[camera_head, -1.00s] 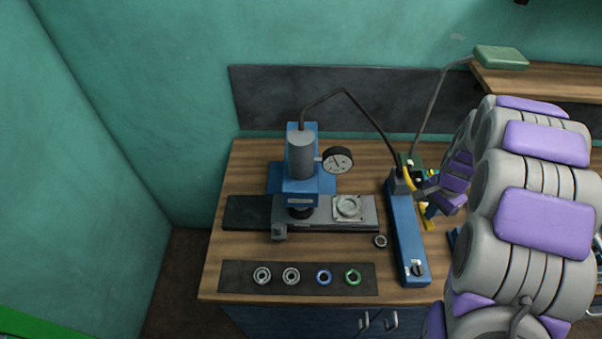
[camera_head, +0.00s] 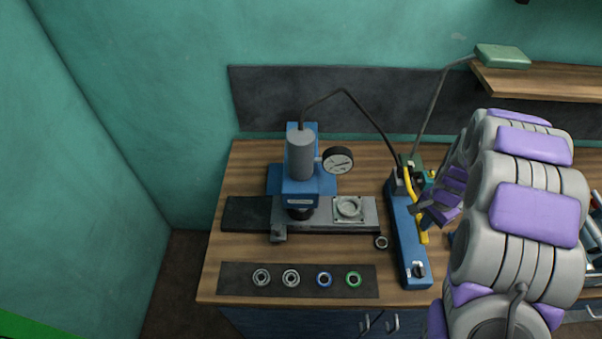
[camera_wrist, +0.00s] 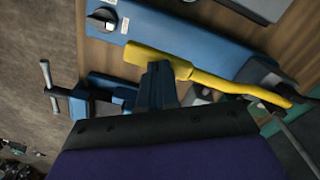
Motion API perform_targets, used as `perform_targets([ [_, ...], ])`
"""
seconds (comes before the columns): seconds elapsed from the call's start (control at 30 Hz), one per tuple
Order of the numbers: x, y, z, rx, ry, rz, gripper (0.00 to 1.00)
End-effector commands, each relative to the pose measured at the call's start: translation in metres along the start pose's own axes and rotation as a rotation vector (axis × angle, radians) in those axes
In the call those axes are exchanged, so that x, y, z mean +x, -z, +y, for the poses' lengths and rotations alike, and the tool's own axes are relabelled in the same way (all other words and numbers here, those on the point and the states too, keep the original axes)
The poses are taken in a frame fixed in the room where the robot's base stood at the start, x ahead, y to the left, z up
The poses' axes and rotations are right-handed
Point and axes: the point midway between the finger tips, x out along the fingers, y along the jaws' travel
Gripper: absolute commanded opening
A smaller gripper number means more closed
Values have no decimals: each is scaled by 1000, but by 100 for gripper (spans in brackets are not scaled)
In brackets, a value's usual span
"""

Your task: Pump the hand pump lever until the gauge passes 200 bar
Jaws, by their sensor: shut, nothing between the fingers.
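The blue hand pump (camera_head: 407,240) lies on the bench with its yellow lever (camera_head: 411,184) running along its right side. My gripper (camera_head: 414,209) is shut with nothing between its fingers, right over the lever. In the wrist view my gripper's fingertips (camera_wrist: 160,68) overlap the yellow lever (camera_wrist: 207,81) near its thick grip. I cannot tell whether they touch it. The round gauge (camera_head: 338,160) sits beside the blue press (camera_head: 300,187). Its needle shows, but the numbers are too small to read.
A black hose (camera_head: 366,114) arches from press to pump. A dark mat (camera_head: 300,292) holds several rings at the bench's front. A small ring (camera_head: 381,242) lies left of the pump. A vise-like tool (camera_wrist: 62,94) shows in the wrist view. A lamp (camera_head: 502,57) hangs at upper right.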

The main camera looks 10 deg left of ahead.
Motion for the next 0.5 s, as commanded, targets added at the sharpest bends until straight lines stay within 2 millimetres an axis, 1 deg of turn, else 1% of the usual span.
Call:
perform_targets([
  [0.03, -7, 0, 0, 0, 0, 0, 0],
  [0.5, -58, 0, 0, 0, 0, 0, 0],
])
